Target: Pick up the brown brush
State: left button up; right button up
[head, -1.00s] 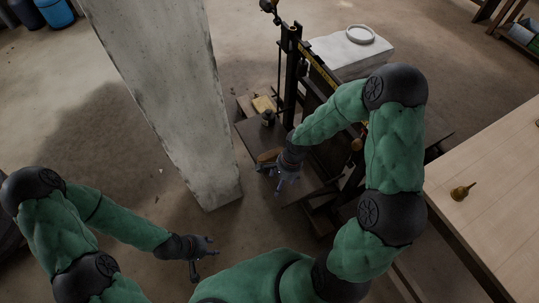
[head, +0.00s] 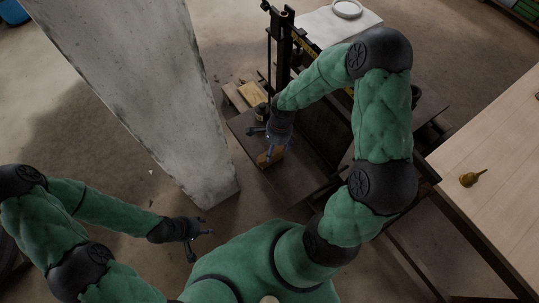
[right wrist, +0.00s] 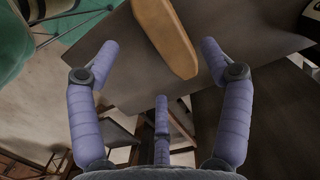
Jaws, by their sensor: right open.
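The brown brush (head: 270,157) lies on the dark platform of the beam scale, partly hidden by my right gripper in the head view. In the right wrist view the brush (right wrist: 166,38) is a long tan-brown piece at the top, between the spread fingertips, its upper end cut off by the frame. My right gripper (head: 262,143) is open and empty, over the platform close to the brush; its fingers also show in the right wrist view (right wrist: 160,52). I cannot tell the exact height gap. My left gripper (head: 202,238) looks open and empty, low at the left, far from the brush.
A concrete pillar (head: 140,90) stands left of the scale. The scale's dark upright post (head: 281,60) rises behind my right gripper. A small dark jar (head: 261,111) and a yellowish block (head: 251,93) are near it. A wooden table (head: 500,200) with a brass bell-like item (head: 471,179) is at right.

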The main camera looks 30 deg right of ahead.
notch_tip(320, 180, down, 3)
jog(key=shift+w+a+r+b, duration=0.1)
jog(key=shift+a+b, duration=0.05)
jog(key=shift+b, duration=0.2)
jog(key=shift+w+a+f+b, duration=0.15)
jog(key=shift+f+b, duration=0.25)
jog(key=shift+f, duration=0.5)
jog(key=shift+s+a+f+b, duration=0.15)
jog(key=shift+f+b, duration=0.25)
jog(key=shift+f, duration=0.45)
jog(key=shift+w+a+f+b, duration=0.1)
jog(key=shift+a+f+b, duration=0.25)
jog(key=shift+f, duration=0.55)
jog(key=shift+d, duration=0.1)
jog(key=c, duration=1.5)
jog(key=shift+r, duration=0.1)
jog(key=shift+r, duration=0.1)
